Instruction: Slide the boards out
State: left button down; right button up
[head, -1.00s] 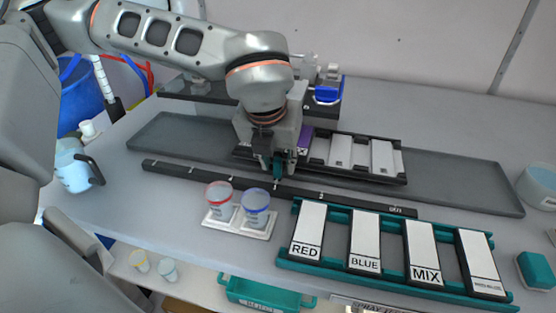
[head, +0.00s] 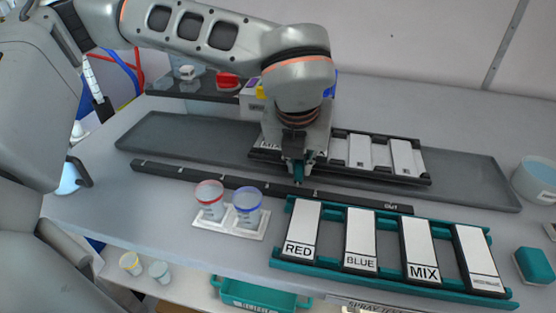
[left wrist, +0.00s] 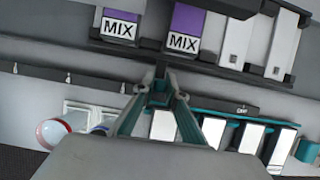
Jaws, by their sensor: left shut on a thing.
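A black rack (head: 400,179) stands on the long grey tray (head: 470,180) and carries several boards. In the left wrist view, the rack (left wrist: 210,66) bears two purple-and-white MIX boards (left wrist: 119,24) (left wrist: 183,40) side by side and white boards (left wrist: 281,45) on the right. In the head view my arm partly covers the MIX boards; two white boards (head: 360,152) (head: 402,156) show to its right. My left gripper (head: 297,178) is at the rack's front edge, its fingers (left wrist: 161,92) closed on the rack's front part. My right gripper is not in view.
A black marked strip (head: 350,200), reading OUT at its right end, lies in front of the tray. Nearer are two cups (head: 210,200) (head: 247,205) on a white holder and a teal rack (head: 330,275) with RED, BLUE and MIX boards. The tray's right end is clear.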

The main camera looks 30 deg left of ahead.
pick_arm(q)
send_near(401, 178)
jog(key=f, duration=0.2)
jog(key=a+f, duration=0.1)
jog(key=s+f, duration=0.1)
jog(key=f, duration=0.1)
jog(key=shift+a+f, duration=0.25)
jog(key=shift+f, duration=0.05)
jog(key=shift+w, duration=0.1)
jog(key=c, duration=2)
grip_release()
jog(key=shift+d, duration=0.2)
jog(key=shift+c, duration=0.2)
jog(key=shift+a, duration=0.15)
jog(key=v, duration=1.2)
jog(key=shift+f, duration=0.1)
